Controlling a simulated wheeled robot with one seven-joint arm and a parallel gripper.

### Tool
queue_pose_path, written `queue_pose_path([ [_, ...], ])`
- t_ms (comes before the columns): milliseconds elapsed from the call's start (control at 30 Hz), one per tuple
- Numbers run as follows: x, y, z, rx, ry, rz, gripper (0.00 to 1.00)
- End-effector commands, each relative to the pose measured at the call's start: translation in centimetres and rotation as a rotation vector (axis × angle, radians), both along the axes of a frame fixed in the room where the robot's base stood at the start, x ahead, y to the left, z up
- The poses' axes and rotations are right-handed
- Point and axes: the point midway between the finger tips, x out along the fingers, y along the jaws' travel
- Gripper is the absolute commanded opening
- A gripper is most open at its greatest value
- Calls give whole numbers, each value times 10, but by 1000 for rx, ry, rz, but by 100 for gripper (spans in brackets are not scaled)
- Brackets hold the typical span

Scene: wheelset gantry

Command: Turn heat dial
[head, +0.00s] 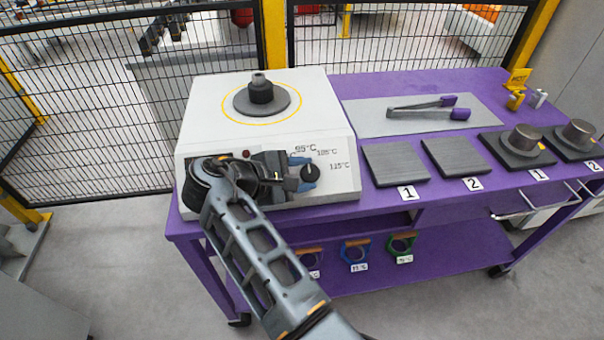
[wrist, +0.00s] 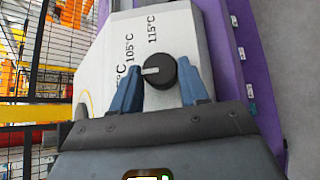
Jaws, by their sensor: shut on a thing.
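The heat dial (head: 311,174) is a round black knob on the sloped front of a white heater box (head: 213,104). It also shows in the wrist view (wrist: 165,76), where its pale pointer mark points left, toward a temperature label partly hidden by a finger. Labels for 95°C, 105°C and 115°C (head: 340,166) curve around it. My gripper (head: 303,174) has blue fingers, one on each side of the knob, and is shut on it. The fingers also show in the wrist view (wrist: 161,88). A black disc with a dark knob-like piece (head: 262,95) sits on the heater's top.
The heater stands on a purple cart (head: 390,87). Coloured rings hang below. A black mesh fence (head: 95,100) stands behind.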

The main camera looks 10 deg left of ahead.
Motion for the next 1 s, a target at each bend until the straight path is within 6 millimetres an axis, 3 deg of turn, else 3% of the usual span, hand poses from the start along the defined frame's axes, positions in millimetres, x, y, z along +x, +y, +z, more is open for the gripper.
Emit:
queue_pose_path([
  [533,0,-1,0,16,6,-23,14],
  [567,0,-1,0,16,6,-23,45],
  [800,0,-1,0,16,5,-21,68],
  [1000,0,0,0,17,5,-21,70],
])
